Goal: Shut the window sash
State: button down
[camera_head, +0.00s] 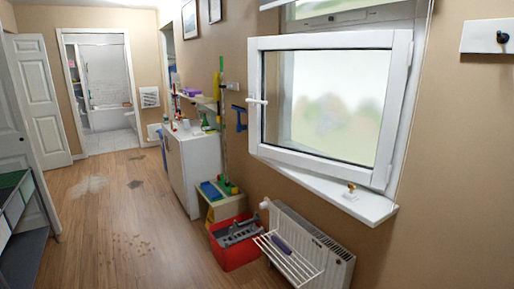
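The window sash (256,139) has a white frame around a clear pane and stands swung open into the room. Its right side meets the window frame (412,90) on the right wall. A white handle (257,101) sits on the sash's left edge. The white sill (366,203) runs below the sash and bears a small brass-coloured item (351,188). My gripper does not show in this view.
A white radiator (318,243) with a drying rack (287,262) stands below the window. A red bin (232,256) and a white cabinet (196,165) stand along the right wall. Wooden floor (120,215) is open at left centre, with stains and crumbs.

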aim_at(400, 43)
jog(key=l+u, duration=0.15)
jog(key=i+j+u, duration=0.1)
jog(key=i+u, duration=0.15)
jog(key=u, duration=0.15)
jog(key=i+u, duration=0.35)
jog(key=i+j, duration=0.1)
jog(key=i, duration=0.5)
jog(key=i+j, duration=0.1)
jog(key=i, duration=0.5)
jog(key=i+z, duration=0.85)
